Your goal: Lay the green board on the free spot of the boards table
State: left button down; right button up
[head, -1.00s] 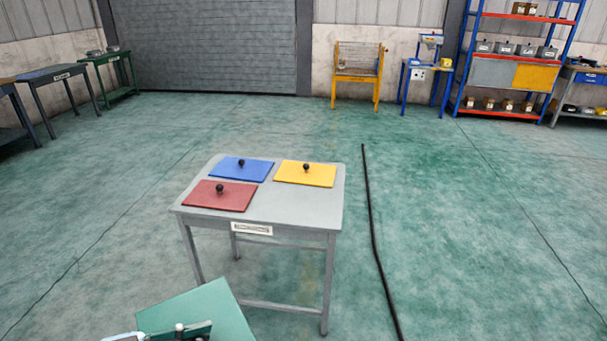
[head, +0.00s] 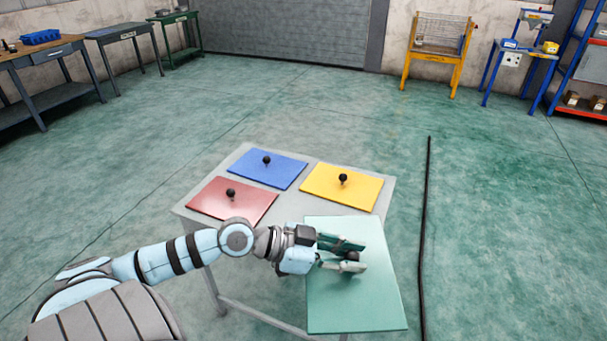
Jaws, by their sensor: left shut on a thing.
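The green board (head: 355,306) is a flat plate in front of the boards table's near right part in the head view. The grey boards table (head: 291,205) carries a blue board (head: 285,172) at the back left, a yellow board (head: 345,191) at the back right and a red board (head: 215,205) at the front left, each with a black knob. The green board covers the table's front right part in the picture and reaches past its near edge. I cannot tell whether it touches the top. My right gripper is not in view.
A black cable (head: 424,240) lies on the floor right of the table. A yellow cage stand (head: 437,50), a blue workstation (head: 520,55) and a shelf rack stand at the back right. Benches (head: 125,35) stand at the back left.

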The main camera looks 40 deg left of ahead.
pick_arm(q)
jog(key=w+a+n+t+y, duration=0.1)
jog(key=w+a, duration=0.1)
jog(key=w+a+n+t+y+b, duration=0.1)
jog(key=w+a, duration=0.1)
jog(key=w+a+n+t+y, duration=0.1)
jog(key=w+a, duration=0.1)
jog(key=w, duration=0.1)
jog(key=shift+w+a+f+n+y+b, duration=0.1)
jog(key=shift+a+f+n+y+b, duration=0.1)
jog(key=shift+f+n+y+b, duration=0.15)
jog(key=w+a+r+n+y+b, duration=0.25)
jog(key=w+a+n+y, duration=0.2)
jog(key=a, duration=0.25)
jog(key=w+a+r+n+y+b, duration=0.2)
jog(key=w+a+n+y+b, duration=0.15)
jog(key=a+n+y, duration=0.3)
jog(key=shift+t, duration=0.3)
notch_tip(320, 180, down, 18)
jog(key=b, duration=0.6)
jog(key=shift+f+b, duration=0.25)
jog(key=shift+b, duration=0.1)
jog(key=shift+f, duration=0.4)
jog(key=shift+r, duration=0.1)
